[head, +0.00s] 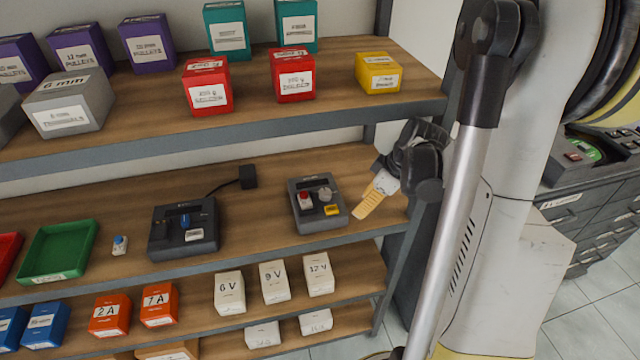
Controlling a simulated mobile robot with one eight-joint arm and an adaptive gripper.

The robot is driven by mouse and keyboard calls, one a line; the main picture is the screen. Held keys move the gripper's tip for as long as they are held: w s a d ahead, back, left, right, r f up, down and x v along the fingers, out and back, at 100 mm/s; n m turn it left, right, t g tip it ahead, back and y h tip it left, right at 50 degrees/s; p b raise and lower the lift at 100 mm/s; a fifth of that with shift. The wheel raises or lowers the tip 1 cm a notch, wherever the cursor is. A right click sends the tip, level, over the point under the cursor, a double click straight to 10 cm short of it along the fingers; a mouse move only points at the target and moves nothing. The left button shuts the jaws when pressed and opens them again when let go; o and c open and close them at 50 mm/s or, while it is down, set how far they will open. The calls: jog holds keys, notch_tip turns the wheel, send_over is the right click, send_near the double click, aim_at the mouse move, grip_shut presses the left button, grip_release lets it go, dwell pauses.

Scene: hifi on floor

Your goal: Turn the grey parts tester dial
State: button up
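A dark grey tester box (335,217) sits on the middle shelf, right of centre. On its top are a round light grey dial (325,194), a red button or knob (305,200) to the left of it and a small yellow label (332,210). My gripper (364,207), with a yellow finger part, is just right of the box, pointing down and left. It looks apart from the dial. I see it side-on, so its opening is hidden. The small markings around the dial are too small to read.
A second dark box (208,211) with a blue knob stands to the left, with a black adapter (248,176) behind. A green tray (58,252) is further left. The upper shelf (240,110) overhangs, and a shelf post (402,260) is close right.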

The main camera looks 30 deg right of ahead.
aim_at(326, 192)
jog(key=w+a, duration=0.2)
jog(key=w, duration=0.1)
jog(key=w+a, duration=0.1)
jog(key=w, duration=0.2)
jog(key=w+a+b, duration=0.1)
jog(key=w+a, duration=0.1)
jog(key=shift+w+a, duration=0.3)
jog(key=shift+w, duration=0.1)
jog(key=shift+w+a+f, duration=0.15)
jog(key=shift+w+f, duration=0.05)
jog(key=shift+f, duration=0.05)
jog(key=shift+w+f+b, duration=0.1)
jog(key=shift+f+b, duration=0.2)
jog(key=shift+b, duration=0.1)
grip_shut()
